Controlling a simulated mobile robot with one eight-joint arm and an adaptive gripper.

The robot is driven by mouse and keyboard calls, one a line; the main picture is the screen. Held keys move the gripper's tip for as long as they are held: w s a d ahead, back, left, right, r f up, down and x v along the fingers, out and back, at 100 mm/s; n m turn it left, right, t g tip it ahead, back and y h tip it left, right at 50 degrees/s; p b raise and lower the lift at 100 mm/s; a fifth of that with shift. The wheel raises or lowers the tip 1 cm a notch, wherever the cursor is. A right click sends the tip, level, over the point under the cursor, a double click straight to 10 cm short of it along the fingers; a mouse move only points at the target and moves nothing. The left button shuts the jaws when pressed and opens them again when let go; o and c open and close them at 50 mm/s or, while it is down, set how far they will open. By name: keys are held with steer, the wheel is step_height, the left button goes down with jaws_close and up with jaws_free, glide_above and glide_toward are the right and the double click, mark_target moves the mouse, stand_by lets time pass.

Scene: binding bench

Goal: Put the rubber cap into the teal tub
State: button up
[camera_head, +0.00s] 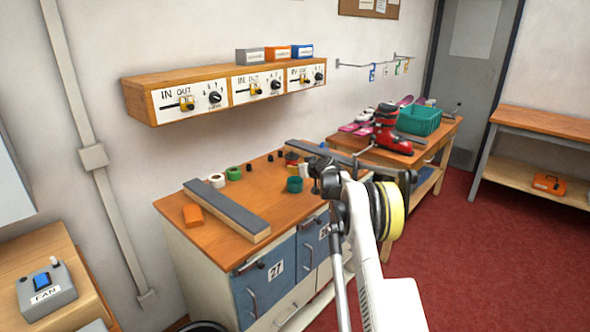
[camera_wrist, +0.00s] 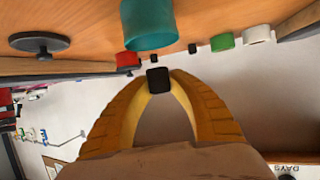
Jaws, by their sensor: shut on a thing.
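The rubber cap (camera_wrist: 158,80) is a small black block-like piece between the tips of my yellow fingers in the wrist view. My gripper (camera_wrist: 159,84) is shut on it. The teal tub (camera_wrist: 147,24) is close beyond the fingertips in the wrist view, apart from the cap. In the head view the teal tub (camera_head: 294,185) stands on the wooden bench, just left of my gripper (camera_head: 318,180). My arm hides the held cap in the head view.
Small black pieces (camera_head: 250,167), a green roll (camera_head: 233,173), a white roll (camera_head: 217,180) and a red item (camera_wrist: 128,59) stand around the tub. A long grey-topped bar (camera_head: 227,208) lies at left. A teal basket (camera_head: 420,120) is on the far table.

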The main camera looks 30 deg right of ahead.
mark_target(295, 185)
steer(key=shift+f+b, duration=0.7)
steer(key=shift+f, duration=0.55)
steer(key=shift+f+b, duration=0.4)
steer(key=shift+f, duration=0.25)
steer(key=shift+c, duration=0.2)
steer(key=o, duration=0.9)
steer(key=shift+o, duration=0.2)
